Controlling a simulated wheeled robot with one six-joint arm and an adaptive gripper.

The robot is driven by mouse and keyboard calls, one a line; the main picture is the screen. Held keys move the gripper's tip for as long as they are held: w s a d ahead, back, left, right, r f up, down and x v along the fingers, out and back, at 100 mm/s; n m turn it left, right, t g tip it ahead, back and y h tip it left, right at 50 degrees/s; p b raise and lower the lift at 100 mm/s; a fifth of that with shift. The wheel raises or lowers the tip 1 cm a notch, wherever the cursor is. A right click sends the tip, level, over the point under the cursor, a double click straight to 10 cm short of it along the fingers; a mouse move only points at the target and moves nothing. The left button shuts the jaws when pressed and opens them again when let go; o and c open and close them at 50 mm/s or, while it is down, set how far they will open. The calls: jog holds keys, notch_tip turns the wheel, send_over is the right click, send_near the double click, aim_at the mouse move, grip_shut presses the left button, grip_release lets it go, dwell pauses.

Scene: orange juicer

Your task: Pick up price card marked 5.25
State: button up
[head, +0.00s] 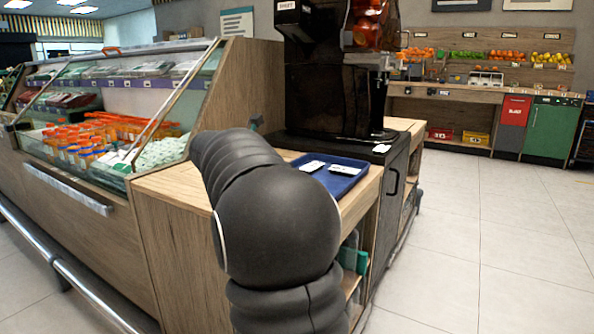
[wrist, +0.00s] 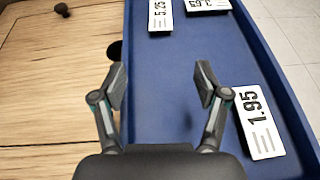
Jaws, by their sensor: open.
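The price card marked 5.25 (wrist: 160,14) lies on the blue tray (wrist: 240,55) at the top of the wrist view, with its top part cut off by the picture edge. My gripper (wrist: 162,84) is open and empty. Its fingers are below that card in the picture and apart from it, the left one over the tray's left edge and the right one over the tray. In the head view the blue tray (head: 339,188) holds white cards whose marks are too small to read; my arm blocks part of the view and my gripper cannot be seen there.
A card marked 1.95 (wrist: 259,122) lies right of my gripper on the tray. Another card (wrist: 208,4), partly cut off, lies right of the 5.25 card. A wooden counter (wrist: 50,90) borders the tray's left. A black juicer (head: 330,95) stands behind the tray.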

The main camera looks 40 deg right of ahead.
jog(key=b+x, duration=0.1)
jog(key=x, duration=1.2)
jog(key=shift+d+f, duration=0.2)
jog(key=shift+d, duration=0.05)
jog(key=c, duration=1.1)
